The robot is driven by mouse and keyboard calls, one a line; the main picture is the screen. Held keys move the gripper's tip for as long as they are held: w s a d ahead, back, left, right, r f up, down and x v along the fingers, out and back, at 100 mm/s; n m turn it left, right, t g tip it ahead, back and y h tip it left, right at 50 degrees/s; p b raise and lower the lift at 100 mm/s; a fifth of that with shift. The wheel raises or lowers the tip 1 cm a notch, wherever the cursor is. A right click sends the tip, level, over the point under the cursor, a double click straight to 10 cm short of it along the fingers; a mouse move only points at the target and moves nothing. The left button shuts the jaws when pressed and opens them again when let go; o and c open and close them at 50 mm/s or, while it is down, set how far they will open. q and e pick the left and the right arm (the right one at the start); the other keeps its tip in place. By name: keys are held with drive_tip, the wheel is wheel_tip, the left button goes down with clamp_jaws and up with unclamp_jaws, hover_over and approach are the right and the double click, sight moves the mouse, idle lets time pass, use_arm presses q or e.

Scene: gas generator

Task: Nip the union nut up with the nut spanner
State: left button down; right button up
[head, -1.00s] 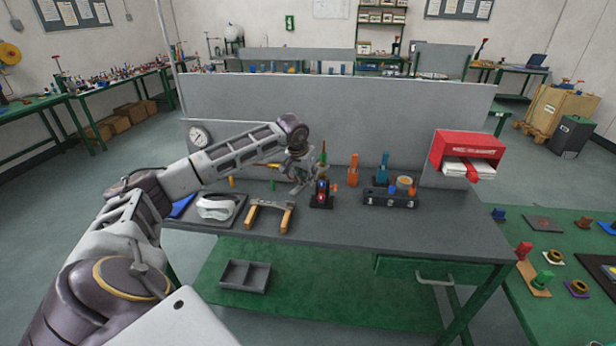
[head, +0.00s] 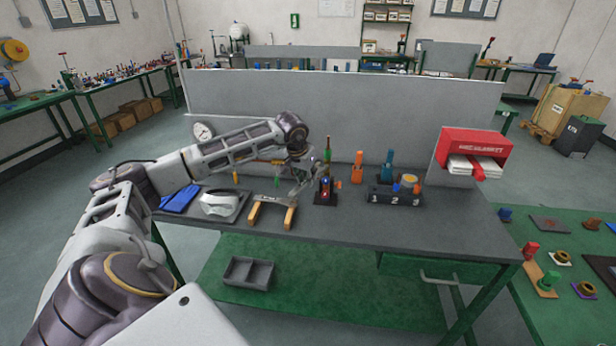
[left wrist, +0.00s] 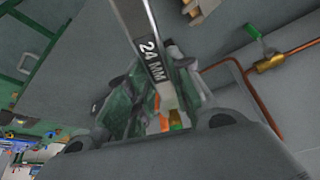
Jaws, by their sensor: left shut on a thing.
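My left gripper (head: 312,180) is shut on the nut spanner (left wrist: 149,45), a flat grey bar with a "24 MM" label, which runs out past the fingers in the left wrist view. In the head view the gripper is above the back of the bench, just behind a small dark stand with red and blue parts (head: 325,190). In the left wrist view a brass fitting (left wrist: 268,63) sits on a copper pipe, right of the spanner and apart from it. I cannot tell whether this fitting is the union nut. The spanner's far end is out of that view. My right gripper is not in view.
On the bench (head: 345,230) are a wooden-handled frame (head: 272,212), a tray with a white visor-like object (head: 219,204), an orange holder (head: 357,173) and a block numbered 1 2 3 (head: 394,196). A red dispenser (head: 472,150) hangs at right. The front right of the bench is clear.

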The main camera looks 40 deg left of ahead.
use_arm(q)
drive_tip(key=shift+s+d, duration=0.1)
drive_tip(key=shift+s, duration=0.15)
drive_tip(key=shift+s+d+b, duration=0.1)
drive_tip(key=shift+s+b, duration=0.35)
drive_tip(key=shift+s, duration=0.3)
drive_tip(key=shift+s, duration=0.1)
drive_tip(key=shift+r, duration=0.15)
